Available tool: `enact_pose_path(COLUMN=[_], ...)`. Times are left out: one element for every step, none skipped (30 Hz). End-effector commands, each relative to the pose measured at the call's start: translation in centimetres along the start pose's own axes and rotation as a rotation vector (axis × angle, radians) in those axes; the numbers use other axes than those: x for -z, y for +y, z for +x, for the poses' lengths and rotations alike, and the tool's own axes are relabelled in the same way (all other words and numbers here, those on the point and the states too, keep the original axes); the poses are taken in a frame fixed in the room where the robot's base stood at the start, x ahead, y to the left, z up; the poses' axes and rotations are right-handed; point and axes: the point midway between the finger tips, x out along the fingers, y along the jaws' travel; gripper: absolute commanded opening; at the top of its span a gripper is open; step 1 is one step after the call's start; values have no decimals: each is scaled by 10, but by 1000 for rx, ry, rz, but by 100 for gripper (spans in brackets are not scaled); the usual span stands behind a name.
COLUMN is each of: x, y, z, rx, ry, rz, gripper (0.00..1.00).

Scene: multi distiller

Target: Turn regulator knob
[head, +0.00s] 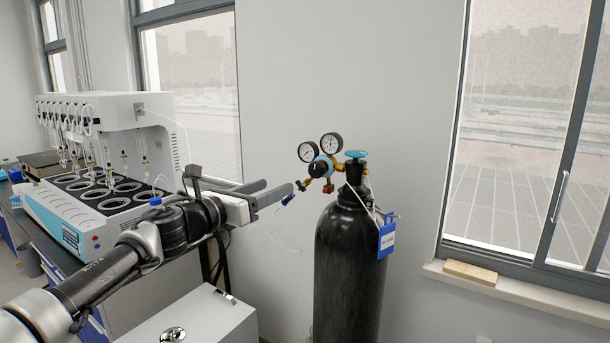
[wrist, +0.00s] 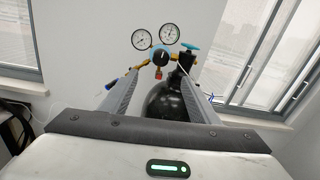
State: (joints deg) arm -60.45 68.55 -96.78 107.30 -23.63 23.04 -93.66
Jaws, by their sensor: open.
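The regulator (head: 325,166) with two round white gauges is mounted on top of a black gas cylinder (head: 350,265). Its dark knob (head: 316,170) faces toward my side; in the wrist view the knob (wrist: 161,58) sits below and between the gauges. A teal valve handwheel (head: 355,154) tops the cylinder, right of the regulator. My gripper (head: 279,190) is to the left of the regulator, its two grey fingers apart and empty, pointing at it. In the wrist view the knob appears beyond the gap between the fingertips (wrist: 161,78), with nothing touching it.
A white multi-position distiller (head: 108,150) stands on a bench at left. A white box (head: 190,320) is below my arm. A blue tag (head: 387,236) hangs on the cylinder's right. A windowsill (head: 530,295) is at right. The wall behind the regulator is bare.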

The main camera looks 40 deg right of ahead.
Motion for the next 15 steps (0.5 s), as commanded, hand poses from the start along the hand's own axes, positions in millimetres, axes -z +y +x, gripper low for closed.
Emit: enact_pose_path(x=[0, 0, 0, 1, 1, 1, 1, 1, 1, 1, 1, 1, 1, 1, 1], y=[-1, -2, -2, -2, -2, -3, -2, -3, -3, -2, -3, -3, -3, -3, -3], z=[7, 11, 18, 24, 30, 39, 45, 52, 61, 68, 75, 84, 90, 97, 106], rx=[4, 5, 5, 6, 7, 8, 6, 7, 7, 6, 7, 8, 6, 7, 8], ry=[1, 1, 2, 2, 2, 3, 3, 3, 4, 4, 4, 4, 3, 3, 4], rz=[0, 0, 1, 2, 2, 2, 2, 3, 2, 2, 3, 3, 2, 2, 3], gripper=[56, 56, 56, 56, 56, 56, 56, 56, 56, 56, 56, 56, 56, 56, 56])
